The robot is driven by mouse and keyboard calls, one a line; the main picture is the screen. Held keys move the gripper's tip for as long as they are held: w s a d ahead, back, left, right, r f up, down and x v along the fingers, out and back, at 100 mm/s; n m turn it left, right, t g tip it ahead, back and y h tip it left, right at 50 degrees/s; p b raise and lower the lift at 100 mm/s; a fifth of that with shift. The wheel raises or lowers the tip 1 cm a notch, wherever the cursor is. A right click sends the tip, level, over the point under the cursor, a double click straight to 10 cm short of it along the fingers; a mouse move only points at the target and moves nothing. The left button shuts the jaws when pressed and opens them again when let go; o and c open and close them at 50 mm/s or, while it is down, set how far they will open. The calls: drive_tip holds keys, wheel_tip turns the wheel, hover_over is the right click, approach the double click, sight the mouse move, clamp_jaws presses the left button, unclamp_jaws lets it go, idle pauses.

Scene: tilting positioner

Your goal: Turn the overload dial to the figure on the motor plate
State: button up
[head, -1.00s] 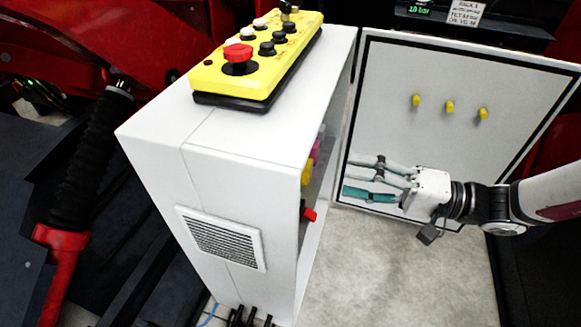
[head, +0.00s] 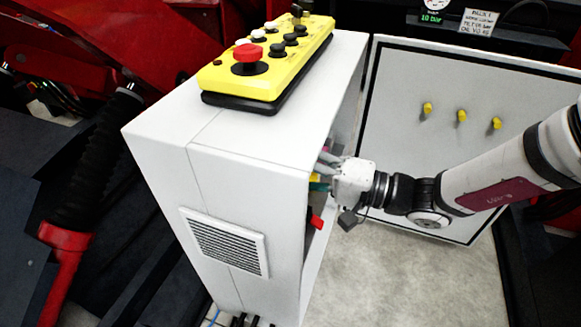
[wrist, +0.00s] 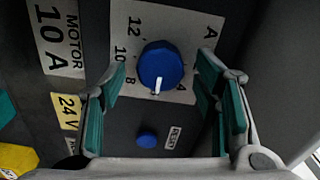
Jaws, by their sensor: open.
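The overload dial (wrist: 160,64) is a round blue knob on a pale scale plate in the wrist view. Its white pointer mark points down in the picture, past the figure that looks like 8 and away from the 10 and 12 at the left. The motor plate (wrist: 58,38) at upper left reads "MOTOR 10 A". My gripper (wrist: 162,72) is open, with its teal-padded fingers on either side of the dial and no clear contact. In the head view my gripper (head: 326,168) reaches into the cabinet opening; the dial is hidden there.
A small blue button (wrist: 147,140) beside a RESET label sits below the dial. A 24 V label (wrist: 68,108) is at left. The white cabinet (head: 245,150) carries a yellow control box (head: 270,65); its open door (head: 460,160) stands behind my arm.

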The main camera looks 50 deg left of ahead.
drive_tip(key=shift+s+a, duration=0.15)
drive_tip(key=shift+a, duration=0.1)
drive_tip(key=c, duration=1.1)
drive_tip(key=shift+c, duration=0.2)
drive_tip(key=shift+m, duration=0.4)
drive_tip(key=shift+d+f+m+p, duration=0.1)
drive_tip(key=shift+m+p, duration=3)
drive_tip(key=shift+m, duration=1.15)
drive_tip(key=shift+f+m+p, duration=0.1)
drive_tip(key=shift+m+p, duration=3)
drive_tip(key=shift+m, duration=1.15)
